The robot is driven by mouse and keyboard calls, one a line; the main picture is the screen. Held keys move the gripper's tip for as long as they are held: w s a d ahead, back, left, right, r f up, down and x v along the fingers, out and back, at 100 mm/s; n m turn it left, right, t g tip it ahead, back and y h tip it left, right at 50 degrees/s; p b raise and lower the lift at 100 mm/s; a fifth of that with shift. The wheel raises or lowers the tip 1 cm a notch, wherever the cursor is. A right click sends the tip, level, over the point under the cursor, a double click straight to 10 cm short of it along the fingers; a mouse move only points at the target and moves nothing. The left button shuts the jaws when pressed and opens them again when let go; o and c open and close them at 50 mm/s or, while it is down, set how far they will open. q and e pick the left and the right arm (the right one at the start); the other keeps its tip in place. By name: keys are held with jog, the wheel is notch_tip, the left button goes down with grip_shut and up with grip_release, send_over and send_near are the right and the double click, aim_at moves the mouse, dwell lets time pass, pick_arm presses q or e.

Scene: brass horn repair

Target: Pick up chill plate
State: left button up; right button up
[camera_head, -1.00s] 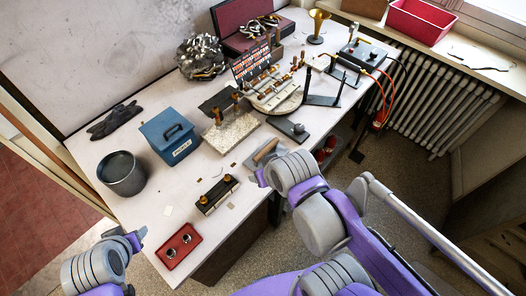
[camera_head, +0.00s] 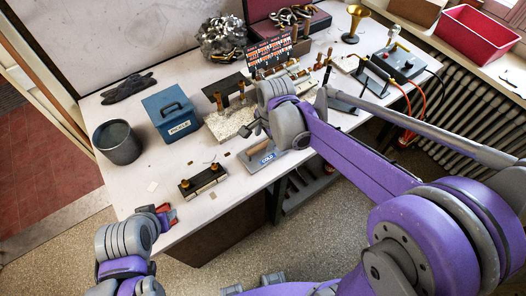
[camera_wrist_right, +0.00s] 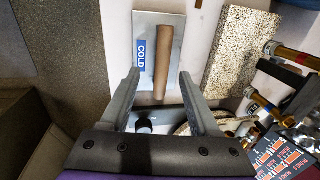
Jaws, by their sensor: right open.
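The chill plate (camera_head: 264,160) is a flat grey metal plate with a wooden bar handle and a blue "COLD" label. It lies near the front edge of the white bench. It also shows in the right wrist view (camera_wrist_right: 161,58), with the handle running lengthwise between the fingers. My right gripper (camera_head: 252,129) is open and empty. In the right wrist view its fingertips (camera_wrist_right: 159,76) flank the handle, apart from it. The remaining height above the plate is hard to tell. My left gripper (camera_head: 164,212) is at the bench's front left corner; its jaw opening is unclear.
A speckled stone block (camera_wrist_right: 237,55) lies beside the plate. A black block with brass knobs (camera_head: 202,181), a blue "PICKLE" box (camera_head: 172,117) and a grey pot (camera_head: 118,143) stand to the left. The red tray (camera_head: 172,215) is mostly hidden by my left gripper.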

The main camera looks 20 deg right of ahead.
aim_at(263, 144)
jog(key=shift+w+f, duration=0.1)
jog(key=shift+f, duration=0.75)
jog(key=f, duration=0.1)
jog(key=w+f, duration=0.1)
jog(key=f, duration=0.3)
jog(key=shift+w, duration=0.35)
grip_shut()
